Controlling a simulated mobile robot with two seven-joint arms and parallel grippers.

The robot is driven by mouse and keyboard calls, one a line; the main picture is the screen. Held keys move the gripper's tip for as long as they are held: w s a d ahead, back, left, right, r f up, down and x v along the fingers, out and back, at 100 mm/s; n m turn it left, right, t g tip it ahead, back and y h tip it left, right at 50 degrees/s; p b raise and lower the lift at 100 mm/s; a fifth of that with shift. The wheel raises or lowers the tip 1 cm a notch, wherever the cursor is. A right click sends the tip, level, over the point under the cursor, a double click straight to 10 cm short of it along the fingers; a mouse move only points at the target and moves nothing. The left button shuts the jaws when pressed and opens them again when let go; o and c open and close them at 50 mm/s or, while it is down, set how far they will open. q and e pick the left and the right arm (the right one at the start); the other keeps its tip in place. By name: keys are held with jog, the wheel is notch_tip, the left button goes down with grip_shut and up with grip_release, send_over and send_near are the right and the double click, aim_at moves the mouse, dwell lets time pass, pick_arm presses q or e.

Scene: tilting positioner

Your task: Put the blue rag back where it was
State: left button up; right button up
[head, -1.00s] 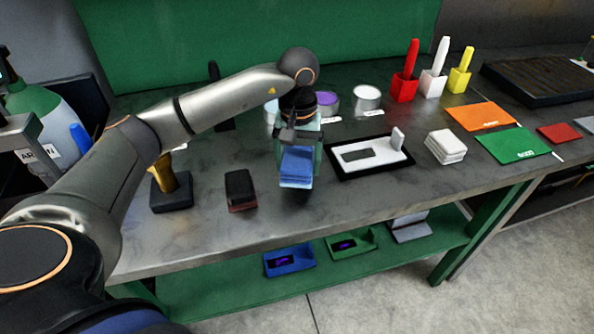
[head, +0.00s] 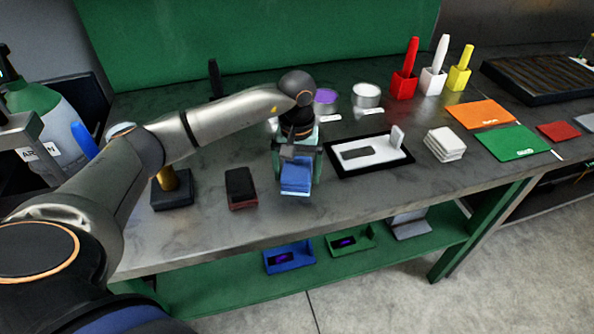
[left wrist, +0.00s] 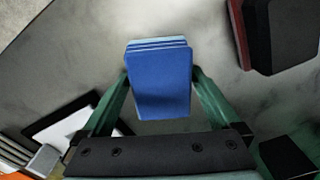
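The blue rag (head: 296,176) is a folded, layered blue pad near the front middle of the grey workbench. My left gripper (head: 298,165) points down over it with a green finger on each side. In the left wrist view the rag (left wrist: 160,80) sits between the fingertips of the left gripper (left wrist: 160,72), which press against its two side edges. I cannot tell whether its underside touches the bench. My right gripper is not in view.
A dark block with a red base (head: 241,187) lies left of the rag. A black-rimmed white tray (head: 400,157) is close on the right, with folded white cloths (head: 445,144) beyond. The bench's front edge (head: 300,222) is near; bare bench lies around the rag.

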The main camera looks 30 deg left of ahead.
aim_at(297, 168)
pick_arm(q)
notch_tip(297, 168, up, 12)
jog(key=shift+r, duration=0.2)
dwell(0.5)
